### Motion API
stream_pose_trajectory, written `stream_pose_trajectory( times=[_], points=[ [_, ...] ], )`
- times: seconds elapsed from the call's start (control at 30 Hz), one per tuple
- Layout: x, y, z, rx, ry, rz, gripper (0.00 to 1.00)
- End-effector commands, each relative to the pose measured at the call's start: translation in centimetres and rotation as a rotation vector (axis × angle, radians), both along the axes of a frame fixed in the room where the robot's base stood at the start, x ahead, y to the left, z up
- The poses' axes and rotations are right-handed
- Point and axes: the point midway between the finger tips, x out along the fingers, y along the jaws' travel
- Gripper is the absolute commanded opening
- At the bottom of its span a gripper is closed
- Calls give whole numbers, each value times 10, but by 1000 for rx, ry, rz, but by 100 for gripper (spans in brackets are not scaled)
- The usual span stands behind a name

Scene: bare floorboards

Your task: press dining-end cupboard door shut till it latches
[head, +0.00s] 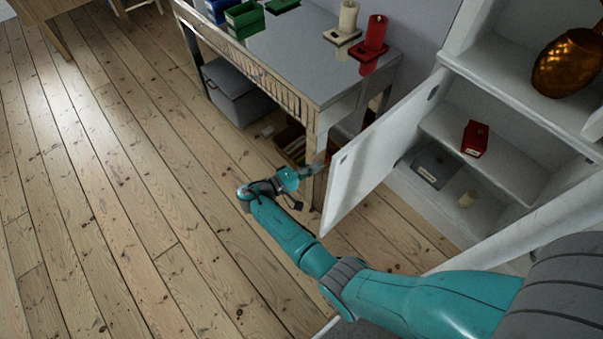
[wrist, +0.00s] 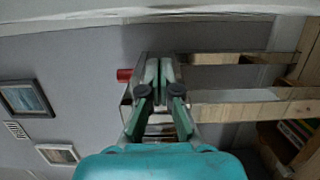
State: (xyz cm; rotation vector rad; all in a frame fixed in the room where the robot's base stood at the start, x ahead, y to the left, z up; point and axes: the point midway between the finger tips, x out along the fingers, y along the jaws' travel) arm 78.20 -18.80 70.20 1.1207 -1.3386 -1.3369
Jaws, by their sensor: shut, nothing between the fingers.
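The white cupboard door (head: 372,150) stands wide open in the head view, swung out from the white cupboard (head: 510,150) at the right. The cupboard's lower shelves are exposed. My gripper (head: 318,170) is just left of the door's free edge, near the table leg; I cannot tell whether it touches the door. In the wrist view my gripper (wrist: 159,72) has its fingers together with nothing between them. A pale surface (wrist: 130,14) runs along the top there; I cannot tell if it is the door.
A grey-topped table (head: 310,55) stands behind my gripper, with green bins (head: 243,20) and a red holder (head: 373,38) on it. A grey box (head: 235,92) sits underneath. The cupboard holds a red item (head: 475,138) and a grey bin (head: 436,166). Floorboards at left are clear.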

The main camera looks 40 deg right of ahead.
Motion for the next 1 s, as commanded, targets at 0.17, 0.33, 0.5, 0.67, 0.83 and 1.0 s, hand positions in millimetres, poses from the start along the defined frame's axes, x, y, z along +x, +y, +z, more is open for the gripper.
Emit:
stream_pose_trajectory(
  times=[0.17,0.33,0.5,0.67,0.83,1.0],
  points=[
    [-21,-8,-1,0,2,1,0],
    [-35,-9,-1,1,1,0,0],
    [-41,-9,0,1,1,0,0],
    [-42,-9,0,1,1,0,0],
    [-42,-9,0,1,1,1,0],
    [-44,-9,-1,1,2,13,0]
  ],
)
